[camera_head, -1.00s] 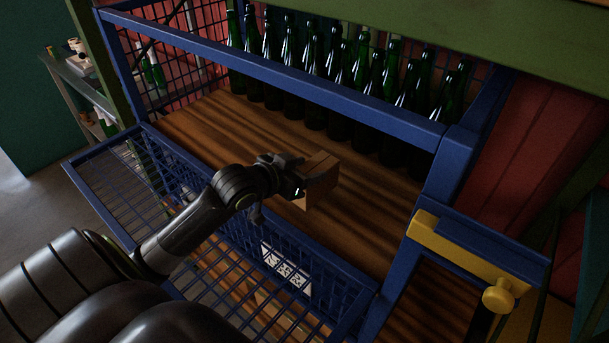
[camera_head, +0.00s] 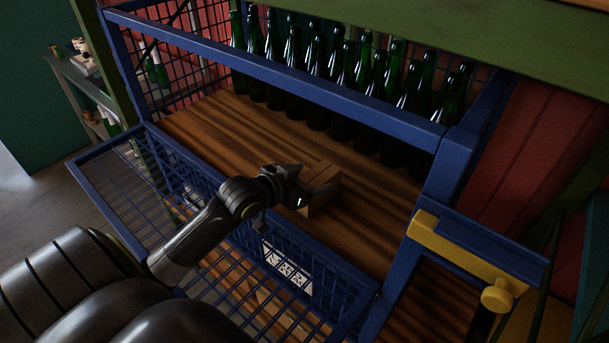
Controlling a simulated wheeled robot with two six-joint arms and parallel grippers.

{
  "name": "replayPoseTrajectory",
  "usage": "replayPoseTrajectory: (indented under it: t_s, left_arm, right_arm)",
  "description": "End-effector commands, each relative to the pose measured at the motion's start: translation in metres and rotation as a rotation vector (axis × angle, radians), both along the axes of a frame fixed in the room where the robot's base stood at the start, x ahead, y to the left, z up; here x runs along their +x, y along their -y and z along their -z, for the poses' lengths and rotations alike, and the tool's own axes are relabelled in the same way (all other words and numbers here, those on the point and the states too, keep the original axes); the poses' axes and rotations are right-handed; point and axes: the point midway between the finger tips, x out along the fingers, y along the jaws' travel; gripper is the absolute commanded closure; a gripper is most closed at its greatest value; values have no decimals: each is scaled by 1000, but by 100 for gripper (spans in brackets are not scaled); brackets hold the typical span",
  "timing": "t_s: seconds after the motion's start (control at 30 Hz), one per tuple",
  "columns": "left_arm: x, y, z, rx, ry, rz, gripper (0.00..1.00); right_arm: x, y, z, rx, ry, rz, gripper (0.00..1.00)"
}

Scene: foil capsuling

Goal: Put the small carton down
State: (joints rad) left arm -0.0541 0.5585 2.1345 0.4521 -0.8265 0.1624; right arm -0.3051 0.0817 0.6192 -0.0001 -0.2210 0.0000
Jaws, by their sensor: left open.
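The small carton (camera_head: 322,178) is a brown box on the wooden floor (camera_head: 225,122) of the blue cage, near its front edge. My left gripper (camera_head: 311,187) is open at the carton's near left side, with its dark fingers partly covering the carton. I cannot tell whether a finger still touches it. The carton's underside and near left face are partly hidden. My right gripper is not in view.
Several green bottles (camera_head: 347,72) stand in rows at the back of the cage. A blue bar (camera_head: 270,66) crosses in front of them. The folded-down mesh gate (camera_head: 110,190) lies below the front edge. Bare boards lie left of the carton.

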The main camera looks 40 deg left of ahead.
Motion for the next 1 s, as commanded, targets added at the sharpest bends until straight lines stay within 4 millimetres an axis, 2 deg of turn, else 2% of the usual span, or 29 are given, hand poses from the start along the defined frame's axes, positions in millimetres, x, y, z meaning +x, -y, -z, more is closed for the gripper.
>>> replayPoseTrajectory:
  t_s: [0.17,0.7,1.0]
  left_arm:
    - [-10,-3,-4,4,1,0,24]
    - [-85,-14,-36,5,-3,4,24]
    - [-107,-19,-47,2,-1,0,24]
  right_arm:
    - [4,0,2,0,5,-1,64]
    - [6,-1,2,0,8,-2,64]
    - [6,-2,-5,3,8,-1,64]
